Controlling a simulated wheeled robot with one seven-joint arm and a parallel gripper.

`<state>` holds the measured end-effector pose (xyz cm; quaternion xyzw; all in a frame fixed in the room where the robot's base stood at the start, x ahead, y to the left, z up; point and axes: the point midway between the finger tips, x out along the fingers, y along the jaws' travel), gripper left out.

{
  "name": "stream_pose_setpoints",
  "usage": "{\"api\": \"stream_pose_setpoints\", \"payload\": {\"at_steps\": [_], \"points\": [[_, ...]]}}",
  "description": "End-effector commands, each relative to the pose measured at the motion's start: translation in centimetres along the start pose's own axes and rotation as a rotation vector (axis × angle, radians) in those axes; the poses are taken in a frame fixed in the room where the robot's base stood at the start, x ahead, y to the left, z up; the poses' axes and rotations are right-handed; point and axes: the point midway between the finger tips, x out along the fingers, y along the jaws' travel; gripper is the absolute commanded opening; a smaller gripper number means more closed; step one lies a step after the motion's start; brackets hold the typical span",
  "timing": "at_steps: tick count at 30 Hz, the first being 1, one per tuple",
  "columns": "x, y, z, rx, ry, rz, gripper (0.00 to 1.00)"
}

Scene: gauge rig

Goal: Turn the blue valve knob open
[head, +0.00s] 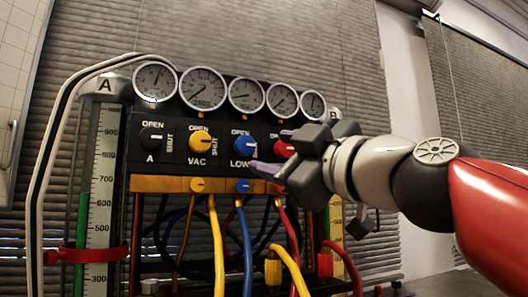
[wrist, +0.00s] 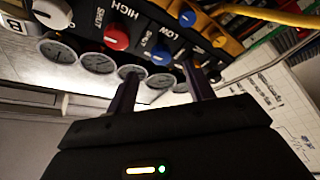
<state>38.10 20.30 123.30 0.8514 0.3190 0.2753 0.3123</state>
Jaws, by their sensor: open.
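The blue valve knob (head: 243,146) is on the black panel, under an OPEN label and above the word LOW. Its pale mark seems to lie sideways, toward the SHUT side, but it is small. The knob also shows in the wrist view (wrist: 160,55), ahead of and between my fingers. My gripper (head: 269,150) is open, coming from the right, with its purple fingers spread one above the other in the head view. The fingertips are near the knob, and I cannot tell if they touch it. In the wrist view my gripper (wrist: 161,73) holds nothing.
A yellow VAC knob (head: 201,142) is to the left and a red knob (head: 284,148), partly hidden by my gripper, is close on the right. Several round gauges (head: 203,89) line the top. Coloured hoses (head: 246,245) hang below the orange rail (head: 165,184).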

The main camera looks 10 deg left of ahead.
Motion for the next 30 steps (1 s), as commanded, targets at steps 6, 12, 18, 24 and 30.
{"api": "stream_pose_setpoints", "payload": {"at_steps": [6, 12, 18, 24, 30], "points": [[3.6, -0.1, -0.1, 0.001, 0.002, -0.003, 0.52], [6.2, 0.0, 0.0, 0.001, 0.001, 0.001, 0.52], [7.1, 0.0, 0.0, 0.001, 0.000, 0.003, 0.52], [7.1, 0.0, 0.1, 0.001, 0.000, 0.003, 0.52], [7.1, 0.0, 0.1, 0.001, 0.000, 0.003, 0.26]]}}
